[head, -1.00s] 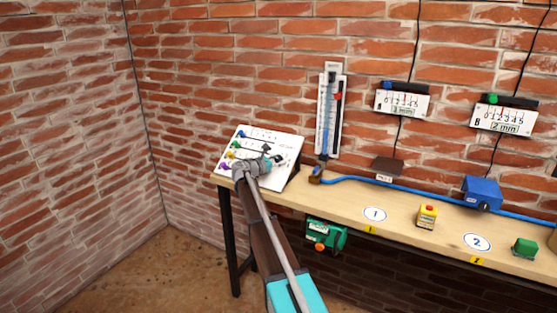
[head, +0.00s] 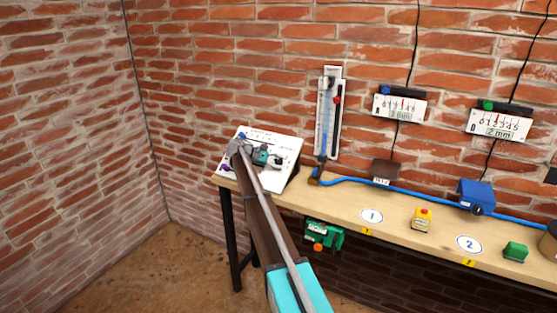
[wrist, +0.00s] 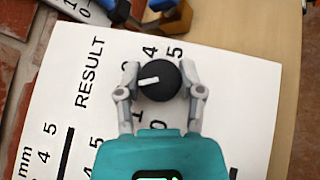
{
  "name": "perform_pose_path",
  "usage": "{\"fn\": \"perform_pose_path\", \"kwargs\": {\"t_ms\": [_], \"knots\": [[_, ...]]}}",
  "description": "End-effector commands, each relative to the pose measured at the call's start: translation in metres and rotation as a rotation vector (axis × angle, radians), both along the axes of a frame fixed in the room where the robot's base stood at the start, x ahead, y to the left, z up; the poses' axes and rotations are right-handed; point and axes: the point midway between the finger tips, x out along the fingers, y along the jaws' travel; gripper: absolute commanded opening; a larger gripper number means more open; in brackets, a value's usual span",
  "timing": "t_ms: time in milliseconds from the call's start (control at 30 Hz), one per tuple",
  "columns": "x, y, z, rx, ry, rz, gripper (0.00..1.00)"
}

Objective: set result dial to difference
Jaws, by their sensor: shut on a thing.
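The result dial is a round black knob (wrist: 160,80) with a white pointer, beside the printed word RESULT on the white sloped panel (wrist: 255,100). In the wrist view its pointer aims left, toward that word. Digits 4 and 5 show above it and a 0 below; my fingers hide part of the scale. My gripper (wrist: 160,92) is shut on the dial, one finger on each side. In the head view my gripper (head: 277,160) is over the panel (head: 283,178). Wall gauge A (head: 400,104) appears to read 3 mm, and gauge B (head: 499,123) reads 2 mm.
The panel stands at the left end of the wooden bench (head: 330,195). A tall scale (head: 328,115) hangs behind it. A green device (head: 322,237) hangs below the bench's front edge.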

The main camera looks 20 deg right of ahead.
Motion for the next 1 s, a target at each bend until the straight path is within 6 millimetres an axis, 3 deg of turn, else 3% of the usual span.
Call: {"fn": "perform_pose_path", "kwargs": {"t_ms": [667, 700, 867, 1000], "knots": [[0.0016, -0.0009, -0.0002, 0.026, -0.038, -0.063, 0.02], [0.0015, -0.0008, -0.0002, 0.026, -0.038, -0.063, 0.57], [0.0009, -0.0007, -0.0003, 0.027, -0.038, -0.063, 0.84], [0.0006, -0.0004, -0.0005, 0.028, -0.037, -0.064, 0.84]]}}
